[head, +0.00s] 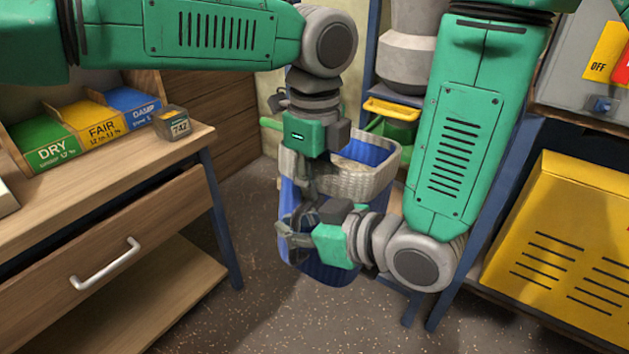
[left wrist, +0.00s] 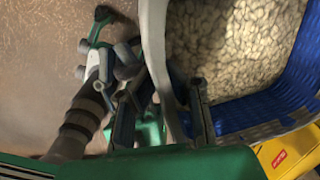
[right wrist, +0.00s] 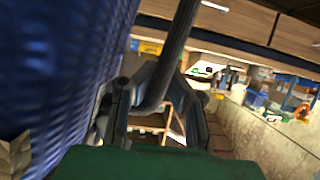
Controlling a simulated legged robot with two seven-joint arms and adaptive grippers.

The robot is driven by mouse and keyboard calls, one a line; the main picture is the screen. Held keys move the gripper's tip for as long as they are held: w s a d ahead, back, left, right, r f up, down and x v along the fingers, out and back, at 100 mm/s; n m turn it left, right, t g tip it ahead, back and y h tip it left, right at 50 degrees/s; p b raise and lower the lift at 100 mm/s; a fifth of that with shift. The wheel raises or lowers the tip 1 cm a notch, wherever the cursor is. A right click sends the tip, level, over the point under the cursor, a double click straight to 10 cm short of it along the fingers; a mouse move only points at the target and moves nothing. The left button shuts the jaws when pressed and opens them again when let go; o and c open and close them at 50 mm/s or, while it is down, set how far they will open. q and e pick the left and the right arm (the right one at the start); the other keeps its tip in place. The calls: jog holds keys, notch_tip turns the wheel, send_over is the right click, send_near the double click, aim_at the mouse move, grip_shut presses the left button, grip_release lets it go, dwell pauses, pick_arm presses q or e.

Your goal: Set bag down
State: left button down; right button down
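The bag (head: 374,184) is blue and woven, with a pale rolled rim and pale grains in its open top. It hangs or stands upright in mid-picture; its base is partly hidden, so I cannot tell if it touches the floor. My left gripper (head: 304,186) points down at its left side; in the left wrist view its fingers (left wrist: 160,115) straddle a pale band beside the grains (left wrist: 235,45). My lower right gripper (head: 287,238) is in front of the bag. Grip on either is unclear.
A wooden bench (head: 120,205) with a drawer and DRY, FAIR and DAMP bins stands at the left. A yellow slotted panel (head: 565,255) is at the right. A blue-framed stand with a yellow-handled green bin (head: 393,128) is behind. Speckled floor (head: 250,310) is clear in front.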

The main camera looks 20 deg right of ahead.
jog(key=c, duration=1.6)
grip_release()
jog(key=shift+s+a+r+y, duration=0.2)
jog(key=shift+a+y, duration=0.1)
jog(key=shift+a, duration=0.1)
jog(key=shift+c, duration=0.2)
jog(key=shift+d+f, duration=0.1)
